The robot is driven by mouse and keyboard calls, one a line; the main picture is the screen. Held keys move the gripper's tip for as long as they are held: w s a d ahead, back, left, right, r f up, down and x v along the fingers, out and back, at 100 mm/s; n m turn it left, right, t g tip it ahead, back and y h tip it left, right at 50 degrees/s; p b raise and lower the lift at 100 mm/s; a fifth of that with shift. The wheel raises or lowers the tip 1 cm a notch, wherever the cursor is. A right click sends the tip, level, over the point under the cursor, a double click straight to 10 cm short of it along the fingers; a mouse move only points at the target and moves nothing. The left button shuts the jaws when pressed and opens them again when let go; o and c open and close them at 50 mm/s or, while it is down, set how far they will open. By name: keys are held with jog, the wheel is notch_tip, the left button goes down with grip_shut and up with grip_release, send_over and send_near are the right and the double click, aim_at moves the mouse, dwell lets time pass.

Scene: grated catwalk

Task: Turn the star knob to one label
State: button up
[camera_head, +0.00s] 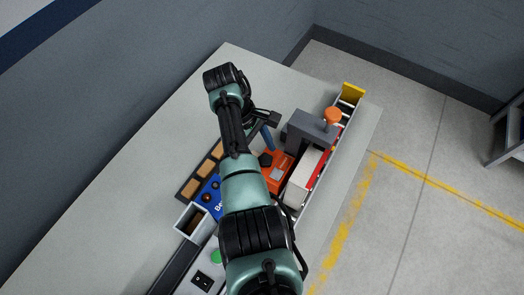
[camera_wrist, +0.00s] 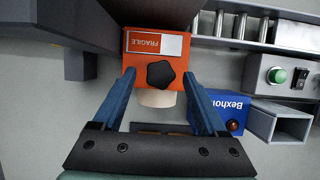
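The star knob (camera_wrist: 160,74) is black with several rounded lobes. It sits on the orange box (camera_wrist: 190,80), which carries a white and red "FRAGILE" sticker (camera_wrist: 155,42). In the head view the knob (camera_head: 265,159) shows as a dark spot on the orange box (camera_head: 279,174), partly behind my arm. My gripper (camera_wrist: 158,74) is open, its two blue fingers on either side of the knob with gaps between. I cannot tell how high the fingertips are above it. In the head view only part of my gripper (camera_head: 267,137) shows. No position labels around the knob are readable.
A roller conveyor (camera_wrist: 255,30) runs past. A blue "Bexhor" box (camera_wrist: 245,112), a grey open bin (camera_wrist: 283,126) and a green-button panel (camera_wrist: 277,76) are close by. The bench's left side is clear.

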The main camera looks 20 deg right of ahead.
jog(key=p+v, duration=0.2)
jog(key=v, duration=1.1)
dwell(0.4)
